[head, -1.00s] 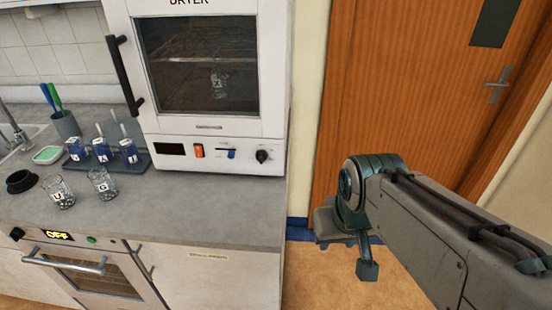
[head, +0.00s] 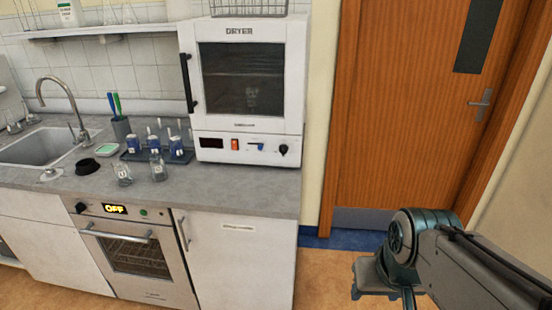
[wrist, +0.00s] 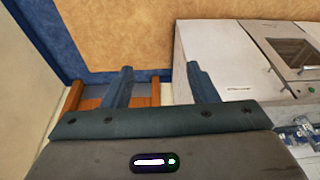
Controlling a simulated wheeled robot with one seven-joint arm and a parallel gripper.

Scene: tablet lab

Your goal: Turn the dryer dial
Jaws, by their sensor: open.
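The white dryer (head: 253,134) stands on the counter, its door shut, with a dark window that shows a glass inside. Its black round dial (head: 283,149) is at the right end of the lower panel, beside a blue slider (head: 261,147) and an orange switch (head: 235,144). In the wrist view my gripper (wrist: 160,82) is open and empty, its two fingers apart. In the head view my arm is at the lower right, well away from the dryer, and the fingertips are not clearly seen. The wrist view does not show the dial.
The grey counter (head: 235,182) holds glass beakers (head: 122,174) and a rack of blue holders (head: 176,148) left of the dryer. A sink (head: 45,148) is at the far left. An oven (head: 135,255) is below. A wooden door (head: 400,110) is at right. The floor between is clear.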

